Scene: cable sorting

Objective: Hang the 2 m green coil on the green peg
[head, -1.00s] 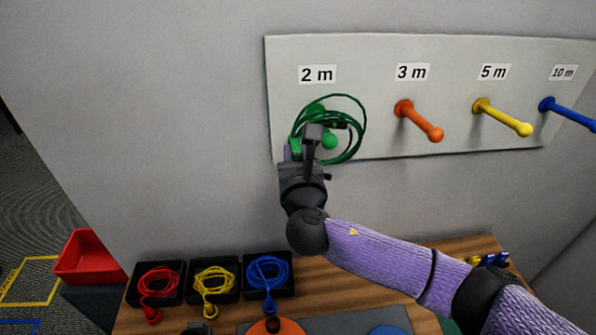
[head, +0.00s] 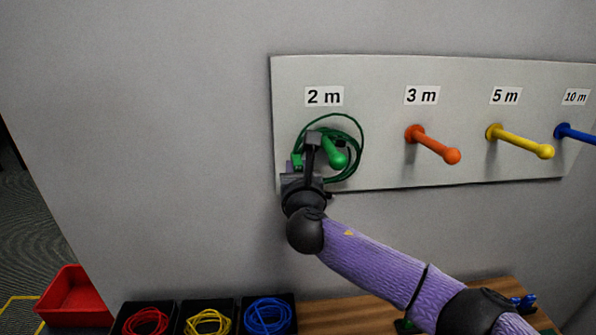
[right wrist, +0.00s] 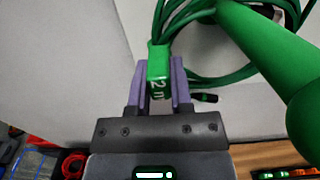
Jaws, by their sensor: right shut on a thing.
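The green coil (head: 359,158) is at the green peg (head: 334,151) under the "2 m" label (head: 324,96). In the head view its loops encircle the peg, whose rounded tip sticks out in front. My right gripper (head: 312,142) is left of the peg, close to the board. In the right wrist view the gripper (right wrist: 160,85) is shut on the coil's green "2 m" tag (right wrist: 159,61). The thick peg (right wrist: 262,45) is right of the fingers, with cable strands (right wrist: 205,80) passing behind it. My left gripper is not in view.
The pale board (head: 380,165) also carries an orange peg (head: 433,145), a yellow peg (head: 520,141) and a blue peg (head: 575,133). Below are a wooden table (head: 345,312), red, yellow and blue coils in black trays, and a red bin (head: 72,297).

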